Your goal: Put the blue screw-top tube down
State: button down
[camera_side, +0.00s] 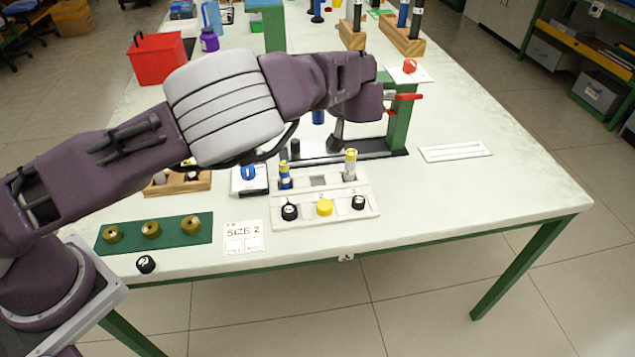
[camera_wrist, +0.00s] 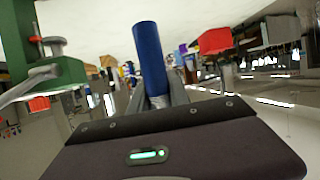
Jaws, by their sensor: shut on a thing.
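In the wrist view my gripper (camera_wrist: 158,98) is shut on a plain blue tube (camera_wrist: 149,55), which stands out lengthwise from between the fingers. A white rack (camera_side: 325,190) stands nearer the camera, with a blue-and-yellow tube (camera_side: 285,177) at left, a yellow-and-white tube (camera_side: 350,166) at right, and an empty-looking middle place.
A green press (camera_side: 398,125) with a red handle stands close right of my wrist; it also shows in the wrist view (camera_wrist: 45,72). Black and yellow caps (camera_side: 324,208) sit on the rack's front. A red bin (camera_side: 157,58) stands back left. The bench's right front is clear.

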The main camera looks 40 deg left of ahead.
notch_tip(320, 180, down, 19)
jog(key=shift+r, duration=0.2)
jog(key=c, duration=1.2)
grip_release()
jog(key=shift+c, duration=0.2)
jog(key=v, duration=1.2)
jog(key=shift+r, duration=0.1)
jog(key=s+a+r+m+g+h, duration=0.1)
jog(key=s+a+r+g+h, duration=0.25)
jog(key=s+a+r, duration=0.35)
jog(key=s+a+r+m+g+h, duration=0.1)
jog(key=s+a+r+g+h, duration=0.3)
jog(key=r, duration=0.4)
jog(key=s+r+m+t+h, duration=0.1)
jog(key=s+r+m, duration=0.3)
jog(key=s, duration=0.7)
jog(key=s+r+m+t+h, duration=0.2)
jog(key=s+r+m+t, duration=0.2)
jog(key=s, duration=0.7)
jog(key=shift+s+r+m, duration=0.3)
jog(key=shift+r+m, duration=0.1)
jog(key=shift+r, duration=0.05)
